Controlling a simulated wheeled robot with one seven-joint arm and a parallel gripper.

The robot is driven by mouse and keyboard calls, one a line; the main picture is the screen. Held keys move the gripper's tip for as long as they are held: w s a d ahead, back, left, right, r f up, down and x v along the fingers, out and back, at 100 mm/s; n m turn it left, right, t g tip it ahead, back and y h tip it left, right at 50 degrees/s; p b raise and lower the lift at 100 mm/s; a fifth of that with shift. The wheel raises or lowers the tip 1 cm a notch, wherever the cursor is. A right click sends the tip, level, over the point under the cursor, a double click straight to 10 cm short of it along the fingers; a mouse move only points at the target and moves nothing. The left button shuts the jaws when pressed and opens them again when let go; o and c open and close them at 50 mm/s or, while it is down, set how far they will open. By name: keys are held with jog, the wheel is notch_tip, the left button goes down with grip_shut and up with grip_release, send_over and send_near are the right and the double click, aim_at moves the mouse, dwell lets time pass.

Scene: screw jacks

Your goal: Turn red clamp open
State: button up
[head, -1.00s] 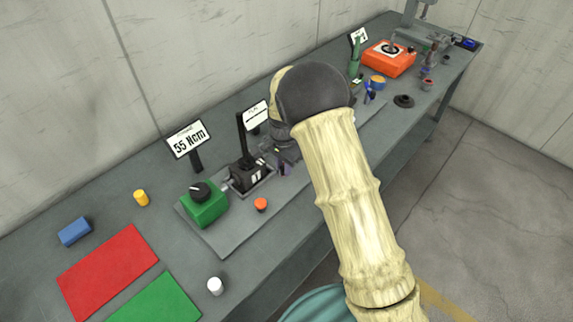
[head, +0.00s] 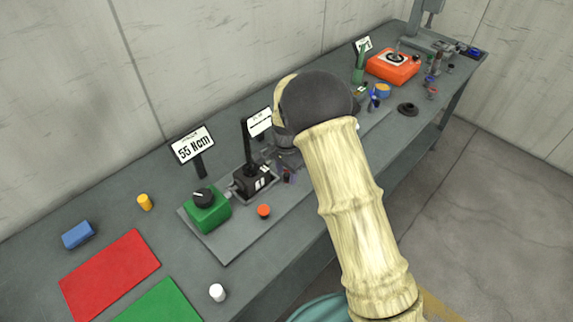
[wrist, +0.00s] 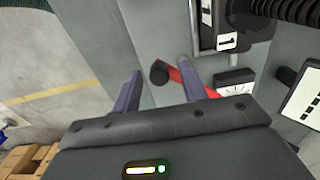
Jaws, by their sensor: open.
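The red clamp (wrist: 188,76) shows in the wrist view as a red bar with a round black knob (wrist: 159,73) on its left end. My gripper (wrist: 160,67) is open, with two purple fingers. The knob appears in the gap between the fingertips, and the right finger overlaps part of the red bar. I cannot tell how far the fingertips are above it. In the head view my arm hides the clamp, and only small dark purple parts of my gripper (head: 288,176) show beside the black jack.
In the head view, a black screw jack (head: 251,180) and a green box with a black knob (head: 207,212) stand left of my gripper on a grey plate (head: 228,240). An orange button (head: 264,211) is in front. A 55 Ncm sign (head: 193,145) stands behind.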

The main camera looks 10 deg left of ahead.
notch_tip(320, 180, up, 17)
jog(key=b, duration=0.3)
jog(key=shift+r, duration=0.2)
jog(key=shift+d, duration=0.1)
jog(key=s+d+f+n+t, duration=0.1)
jog(key=s+d, duration=0.2)
jog(key=d, duration=0.3)
jog(key=s+d+f+n, duration=0.1)
jog(key=s+d+n, duration=0.15)
jog(key=d, duration=0.35)
jog(key=s+d+f+n, duration=0.2)
jog(key=s+d, duration=0.3)
jog(key=s, duration=0.2)
jog(key=s+d+f+n+t, duration=0.1)
jog(key=s+d+f+n, duration=0.1)
jog(key=s+d, duration=0.3)
jog(key=s, duration=0.3)
jog(key=shift+s+f+t, duration=0.2)
jog(key=shift+f+t, duration=0.1)
